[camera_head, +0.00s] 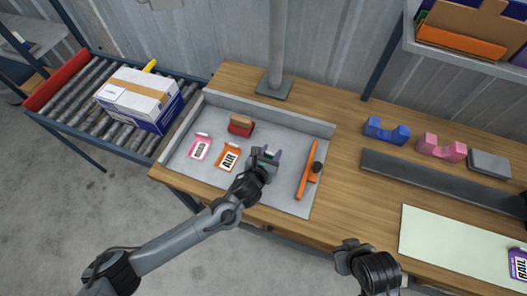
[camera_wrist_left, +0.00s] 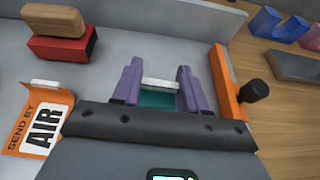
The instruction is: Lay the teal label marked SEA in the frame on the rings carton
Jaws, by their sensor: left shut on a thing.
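My left gripper (camera_head: 270,154) is over the grey tray in the head view. In the left wrist view its purple fingers (camera_wrist_left: 157,85) are shut on the white tab of a teal label (camera_wrist_left: 158,99). The gripper hides most of this label, and I cannot read SEA on it. A white and blue carton (camera_head: 137,97) with a tan strip sits on the roller conveyor at the left. Its print and frame are too small to make out. My right gripper (camera_head: 346,254) is at the lower middle, away from the tray; its jaw state is unclear.
The tray (camera_head: 221,104) also holds a pink label (camera_head: 200,146), an orange AIR label (camera_head: 228,156), a red block with a tan top (camera_head: 241,125) and an orange tool (camera_head: 307,181). A purple RAIL label (camera_head: 517,264) lies on a pale mat (camera_head: 440,238).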

